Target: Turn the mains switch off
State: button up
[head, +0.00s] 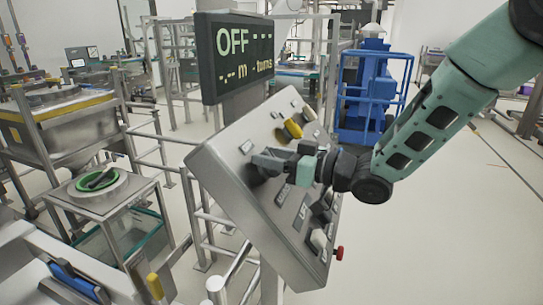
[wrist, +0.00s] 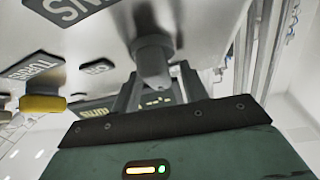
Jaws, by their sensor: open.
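A sloped grey metal control panel (head: 222,158) stands in the middle of the head view. In the wrist view a grey knob (wrist: 153,66) sticks out from the panel, beside a large dark label (wrist: 75,10) that is upside down and partly cut off, with letters that fit "MAINS". My gripper (head: 268,163) is at the left part of the panel in the head view. Its two fingers are apart, one on each side of the knob (wrist: 160,95). I cannot tell whether they touch it. In the head view my gripper largely hides the knob.
A display (head: 235,52) above the panel reads "OFF". A yellow knob (head: 293,128) sits higher on the panel, and a red button (head: 339,253) is on its lower right edge. Metal rails and a hopper (head: 60,125) stand left; a blue machine (head: 365,95) stands behind. Floor at right is clear.

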grip_shut()
jog(key=shift+f+n+g+b, duration=0.1)
jog(key=shift+n+g+b, duration=0.5)
jog(key=shift+n, duration=0.2)
jog(key=shift+s+n+g+y, duration=0.1)
jog(key=shift+n+g+y, duration=0.2)
jog(key=shift+n, duration=0.1)
grip_release()
jog(key=b+v, duration=0.2)
jog(key=v, duration=1.5)
jog(key=shift+s+d, duration=0.15)
